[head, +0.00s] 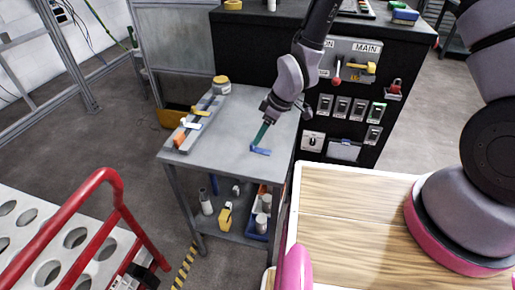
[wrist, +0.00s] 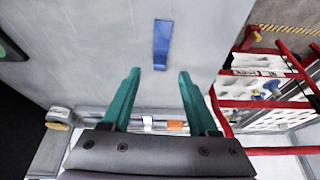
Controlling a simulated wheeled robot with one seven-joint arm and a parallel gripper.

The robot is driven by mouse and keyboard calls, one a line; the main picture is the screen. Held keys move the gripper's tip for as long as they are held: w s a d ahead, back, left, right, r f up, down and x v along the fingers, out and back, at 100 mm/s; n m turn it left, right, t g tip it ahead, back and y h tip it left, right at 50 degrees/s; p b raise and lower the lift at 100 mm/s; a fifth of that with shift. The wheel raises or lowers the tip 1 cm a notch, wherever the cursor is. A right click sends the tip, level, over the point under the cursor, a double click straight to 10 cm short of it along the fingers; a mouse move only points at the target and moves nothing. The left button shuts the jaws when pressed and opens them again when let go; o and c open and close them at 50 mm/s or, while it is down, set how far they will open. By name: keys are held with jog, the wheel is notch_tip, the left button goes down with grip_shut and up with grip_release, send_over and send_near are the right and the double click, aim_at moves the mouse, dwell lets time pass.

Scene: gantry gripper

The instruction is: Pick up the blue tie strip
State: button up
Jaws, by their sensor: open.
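The blue tie strip (head: 261,151) lies flat on the grey table (head: 235,120), near its right side. In the wrist view the strip (wrist: 162,45) runs lengthwise, just beyond the fingertips and lined up with the gap between them. My gripper (head: 258,146) reaches down over the table with its teal fingertips right by the strip. In the wrist view my gripper (wrist: 158,73) has its two teal fingers spread apart with nothing between them. I cannot tell how high the tips are above the tabletop.
A grey rail (head: 203,120) with orange, white-blue and yellow pieces lies along the table's left side, with a yellow-lidded jar (head: 221,85) behind it. A black cabinet (head: 265,45) with a MAIN panel stands behind. A red-handled cart (head: 100,180) is at front left. The table's middle is clear.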

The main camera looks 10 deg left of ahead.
aim_at(255, 149)
jog(key=x, duration=0.5)
jog(key=shift+w+a+f, duration=0.1)
jog(key=shift+a, duration=0.05)
grip_shut()
